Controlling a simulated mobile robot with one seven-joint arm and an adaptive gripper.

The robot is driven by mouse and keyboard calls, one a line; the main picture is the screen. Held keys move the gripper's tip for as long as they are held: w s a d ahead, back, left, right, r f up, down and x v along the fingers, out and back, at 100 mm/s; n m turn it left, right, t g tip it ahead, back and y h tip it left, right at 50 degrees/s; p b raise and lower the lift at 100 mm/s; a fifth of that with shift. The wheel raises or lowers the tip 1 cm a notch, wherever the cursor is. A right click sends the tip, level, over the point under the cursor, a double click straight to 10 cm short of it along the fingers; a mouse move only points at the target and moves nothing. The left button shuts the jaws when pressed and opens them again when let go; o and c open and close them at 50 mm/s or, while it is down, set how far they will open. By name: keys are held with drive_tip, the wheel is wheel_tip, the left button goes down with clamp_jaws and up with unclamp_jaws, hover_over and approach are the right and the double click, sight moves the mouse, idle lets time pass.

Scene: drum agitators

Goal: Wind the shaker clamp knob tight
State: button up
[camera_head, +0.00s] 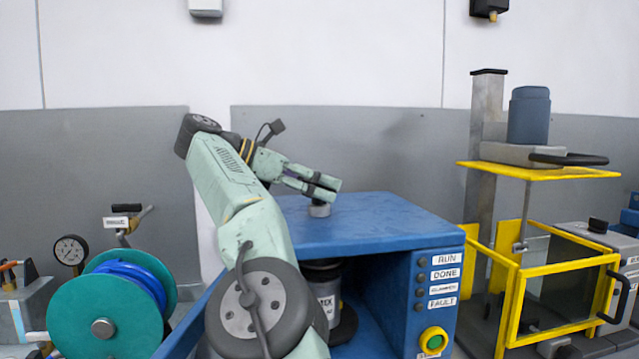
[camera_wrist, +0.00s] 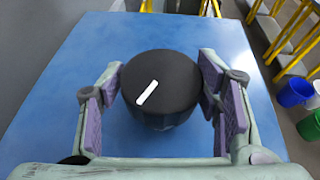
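The clamp knob (camera_wrist: 165,88) is a dark round knob with a white line on its top. It stands on the blue shaker cabinet top (camera_wrist: 80,60) and also shows in the head view (camera_head: 320,210), partly behind my fingers. My gripper (camera_wrist: 162,75) is open, with one purple-padded finger on each side of the knob. A narrow gap shows at the left finger; contact at the right finger cannot be told. In the head view my gripper (camera_head: 325,190) is right at the knob. A labelled can (camera_head: 326,298) stands inside the cabinet below, partly hidden by my arm.
The cabinet front has unlit RUN, DONE, CLAMPED and FAULT lamps (camera_head: 422,278) and a green button (camera_head: 434,341). A teal hose reel (camera_head: 105,310) stands left. A yellow-framed machine (camera_head: 510,290) stands right. The cabinet top around the knob is clear.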

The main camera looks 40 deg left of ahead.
drive_tip(key=o, duration=0.3)
drive_tip(key=shift+d+r, duration=0.1)
